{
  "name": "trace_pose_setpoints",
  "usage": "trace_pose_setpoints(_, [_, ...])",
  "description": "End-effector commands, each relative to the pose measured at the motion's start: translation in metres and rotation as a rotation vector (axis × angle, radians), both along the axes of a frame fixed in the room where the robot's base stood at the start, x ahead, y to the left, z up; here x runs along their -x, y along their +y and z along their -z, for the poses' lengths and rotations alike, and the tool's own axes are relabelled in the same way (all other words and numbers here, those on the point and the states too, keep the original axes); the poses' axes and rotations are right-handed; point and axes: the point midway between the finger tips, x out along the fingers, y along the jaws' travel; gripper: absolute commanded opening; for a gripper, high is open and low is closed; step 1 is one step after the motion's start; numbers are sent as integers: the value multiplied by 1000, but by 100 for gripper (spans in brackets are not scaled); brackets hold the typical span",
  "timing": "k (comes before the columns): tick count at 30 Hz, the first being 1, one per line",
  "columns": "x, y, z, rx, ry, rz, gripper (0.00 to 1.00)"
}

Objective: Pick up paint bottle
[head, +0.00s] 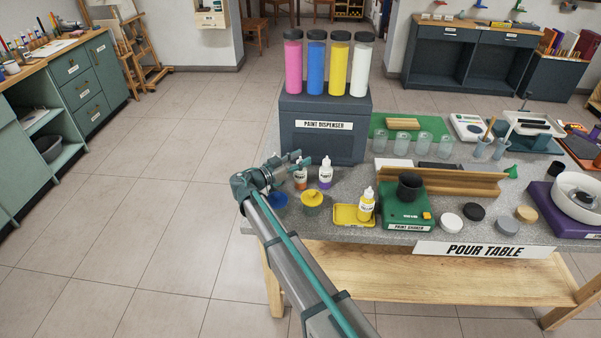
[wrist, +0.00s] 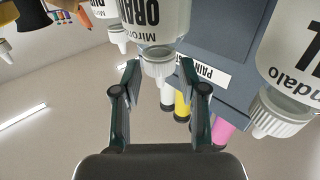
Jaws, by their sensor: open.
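Small white paint bottles stand on the pour table. The one with the orange label (head: 300,179) is partly hidden by my gripper (head: 291,167). A purple-labelled bottle (head: 326,174) stands just right of it. In the wrist view, which looks upside down, my gripper (wrist: 160,78) is open. The white cap of the orange bottle (wrist: 157,22) shows at the gap between the fingertips; I cannot tell whether they touch it. Another bottle (wrist: 298,55) is at the right there.
The paint dispenser (head: 324,138) stands behind the bottles with tall colour cylinders on top. The paint shaker (head: 405,212) is at the right. The floor left of the table is clear.

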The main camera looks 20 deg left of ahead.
Motion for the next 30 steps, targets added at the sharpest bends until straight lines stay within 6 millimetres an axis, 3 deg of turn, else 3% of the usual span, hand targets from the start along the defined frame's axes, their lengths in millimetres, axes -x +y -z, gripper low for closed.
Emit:
trace_pose_setpoints(8, [-4, -2, 1, 0, 0, -1, 42])
trace_pose_setpoints(15, [-4, -2, 1, 0, 0, -1, 2])
trace_pose_setpoints(16, [-4, -2, 1, 0, 0, -1, 0])
trace_pose_setpoints(30, [-4, -2, 1, -1, 1, 0, 0])
